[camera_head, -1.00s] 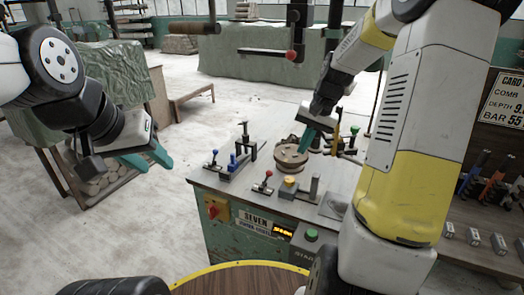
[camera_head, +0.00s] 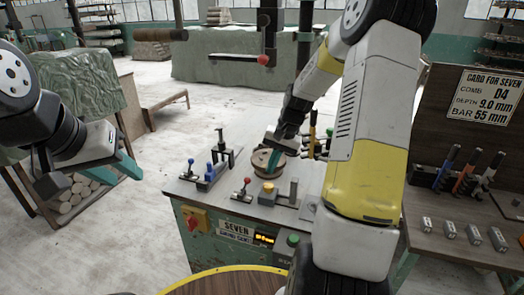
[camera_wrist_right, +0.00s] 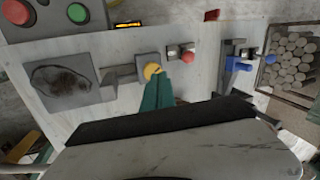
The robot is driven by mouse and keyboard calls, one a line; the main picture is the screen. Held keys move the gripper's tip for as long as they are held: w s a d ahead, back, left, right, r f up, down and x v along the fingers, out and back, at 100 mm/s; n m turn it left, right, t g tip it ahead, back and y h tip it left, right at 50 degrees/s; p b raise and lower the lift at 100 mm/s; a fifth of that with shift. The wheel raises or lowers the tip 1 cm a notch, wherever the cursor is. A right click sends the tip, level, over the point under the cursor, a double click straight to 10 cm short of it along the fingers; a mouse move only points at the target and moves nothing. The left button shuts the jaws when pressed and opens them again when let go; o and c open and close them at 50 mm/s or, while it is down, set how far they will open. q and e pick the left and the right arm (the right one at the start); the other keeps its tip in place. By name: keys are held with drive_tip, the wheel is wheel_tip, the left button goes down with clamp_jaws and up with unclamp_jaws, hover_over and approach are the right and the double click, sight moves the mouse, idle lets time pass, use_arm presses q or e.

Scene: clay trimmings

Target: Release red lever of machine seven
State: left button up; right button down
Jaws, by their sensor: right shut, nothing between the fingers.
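Machine seven (camera_head: 222,228) is a green cabinet with a pale top, labelled SEVEN. A small lever with a red knob (camera_head: 247,181) stands on its front top edge, left of a yellow knob (camera_head: 268,187). In the right wrist view the red knob (camera_wrist_right: 188,55) is just beyond and right of my fingertips. My left gripper (camera_head: 122,170) is open and empty, left of the machine.
Blue-knobbed clamps (camera_head: 208,172) stand left of the red lever. A green button (camera_head: 293,240) and a red switch (camera_head: 192,222) are on the front. Another red ball (camera_head: 263,60) hangs on a bar overhead. A bench with tools (camera_head: 470,215) is at right.

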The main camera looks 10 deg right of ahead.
sight(268, 187)
drive_tip(key=x, duration=0.4)
drive_tip(key=shift+s, duration=0.1)
drive_tip(key=shift+w+a+f, duration=0.1)
drive_tip(key=shift+w+a, duration=0.15)
drive_tip(key=shift+a, duration=0.35)
drive_tip(key=shift+w+a+f, duration=0.1)
drive_tip(key=shift+w+a, duration=0.2)
drive_tip(key=shift+a, duration=0.3)
drive_tip(key=shift+w+a+f, duration=0.1)
drive_tip(key=shift+w+a, duration=0.2)
drive_tip(key=shift+a, duration=0.3)
drive_tip(key=shift+a, duration=0.15)
